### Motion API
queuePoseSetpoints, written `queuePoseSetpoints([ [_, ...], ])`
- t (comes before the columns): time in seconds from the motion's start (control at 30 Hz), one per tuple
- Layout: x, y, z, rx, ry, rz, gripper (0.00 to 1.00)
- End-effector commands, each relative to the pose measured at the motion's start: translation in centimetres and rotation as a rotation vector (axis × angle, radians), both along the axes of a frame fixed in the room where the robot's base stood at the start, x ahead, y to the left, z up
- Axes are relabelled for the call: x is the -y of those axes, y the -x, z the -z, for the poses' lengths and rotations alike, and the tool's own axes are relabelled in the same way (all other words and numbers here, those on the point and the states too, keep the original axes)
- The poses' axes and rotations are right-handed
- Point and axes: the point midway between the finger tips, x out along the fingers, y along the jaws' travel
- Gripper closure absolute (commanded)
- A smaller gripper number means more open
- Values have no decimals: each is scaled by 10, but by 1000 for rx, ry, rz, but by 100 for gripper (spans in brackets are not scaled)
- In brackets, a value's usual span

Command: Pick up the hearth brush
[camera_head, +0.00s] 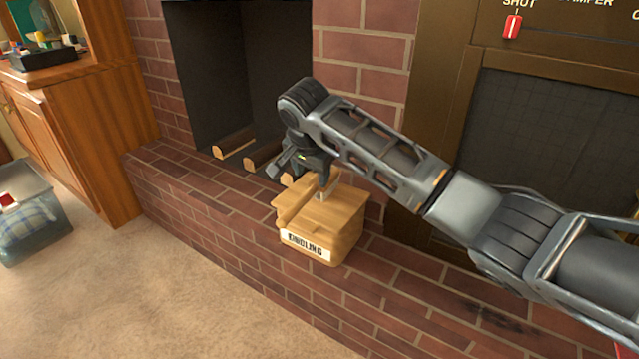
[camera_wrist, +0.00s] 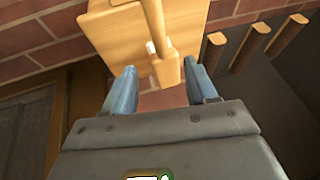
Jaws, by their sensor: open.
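A wooden box labelled KINDLING (camera_head: 345,226) stands on the brick hearth; it also shows in the wrist view (camera_wrist: 112,35). A long wooden piece that looks like the hearth brush (camera_wrist: 168,72) lies across the top of the box, with a small white patch beside it. In the head view it seems to be the long wooden piece (camera_head: 296,203) on the box top. My gripper (camera_head: 308,182) is over the box, pointing down. In the wrist view my gripper's blue-grey fingers (camera_wrist: 158,70) are apart, on either side of the brush's near end. I cannot tell whether they touch it.
Several cut logs (camera_head: 236,147) lie in the dark fireplace opening behind the box; they show in the wrist view (camera_wrist: 250,45). A wooden cabinet (camera_head: 105,130) and a translucent bin (camera_head: 30,225) stand at left. The brick ledge (camera_head: 205,215) is clear left of the box.

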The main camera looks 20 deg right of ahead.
Motion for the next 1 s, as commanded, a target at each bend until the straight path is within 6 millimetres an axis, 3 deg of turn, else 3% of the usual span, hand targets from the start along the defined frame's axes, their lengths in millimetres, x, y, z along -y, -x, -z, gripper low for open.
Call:
queuePoseSetpoints([
  [0.6,7,-24,66,-1,5,2,43],
  [0.93,7,-27,71,0,1,1,43],
  [1.0,7,-27,71,0,1,1,49],
])
